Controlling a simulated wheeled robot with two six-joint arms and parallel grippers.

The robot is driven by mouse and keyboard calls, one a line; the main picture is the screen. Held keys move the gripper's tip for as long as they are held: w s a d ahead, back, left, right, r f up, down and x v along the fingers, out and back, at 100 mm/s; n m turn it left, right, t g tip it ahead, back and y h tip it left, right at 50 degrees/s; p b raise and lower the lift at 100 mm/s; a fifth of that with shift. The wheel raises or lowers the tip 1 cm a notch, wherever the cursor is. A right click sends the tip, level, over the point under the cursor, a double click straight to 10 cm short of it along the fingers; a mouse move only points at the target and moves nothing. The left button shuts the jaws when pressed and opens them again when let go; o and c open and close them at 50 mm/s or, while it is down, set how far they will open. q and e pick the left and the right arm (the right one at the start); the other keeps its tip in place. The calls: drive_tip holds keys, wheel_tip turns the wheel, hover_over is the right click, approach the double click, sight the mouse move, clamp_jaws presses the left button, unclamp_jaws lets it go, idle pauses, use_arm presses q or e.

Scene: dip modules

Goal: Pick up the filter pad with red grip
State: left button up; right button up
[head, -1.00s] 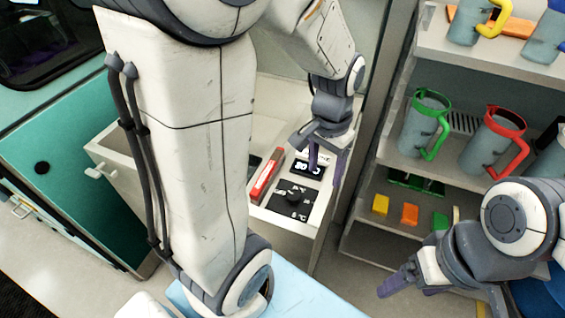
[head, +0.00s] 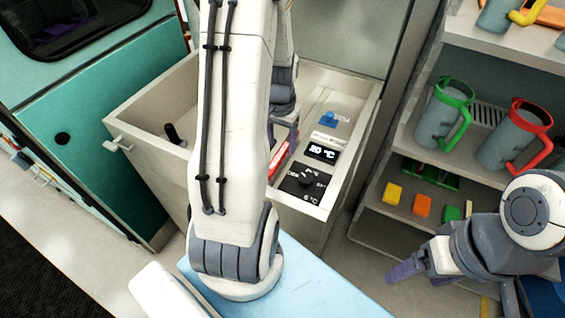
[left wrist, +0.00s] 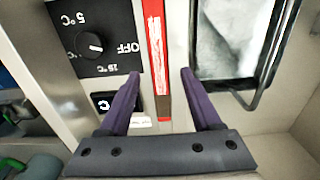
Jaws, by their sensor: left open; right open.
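The red grip (head: 281,153) shows in the head view beside the dial panel, partly hidden by my left arm. The pad part of the filter pad cannot be told apart. My left gripper (left wrist: 160,76) is open and empty, its purple fingers on either side of the strip; contact cannot be judged. In the head view my left gripper (head: 284,132) is mostly hidden by its own arm. My right gripper (head: 405,272) is open, low at the right, away from the grip.
The dial panel (head: 305,180) and display (head: 322,153) sit beside the grip inside a light-walled bin (head: 345,195). A wire-handled framed panel (left wrist: 232,40) is close to the right finger in the wrist view. Shelves with mugs (head: 445,112) and colored blocks (head: 422,205) stand right.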

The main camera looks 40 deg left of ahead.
sight(282, 150)
use_arm(q)
drive_tip(key=f, duration=0.4)
drive_tip(key=shift+w+f, duration=0.15)
drive_tip(key=shift+w, duration=0.1)
drive_tip(key=shift+c, duration=0.3)
clamp_jaws()
idle(0.9)
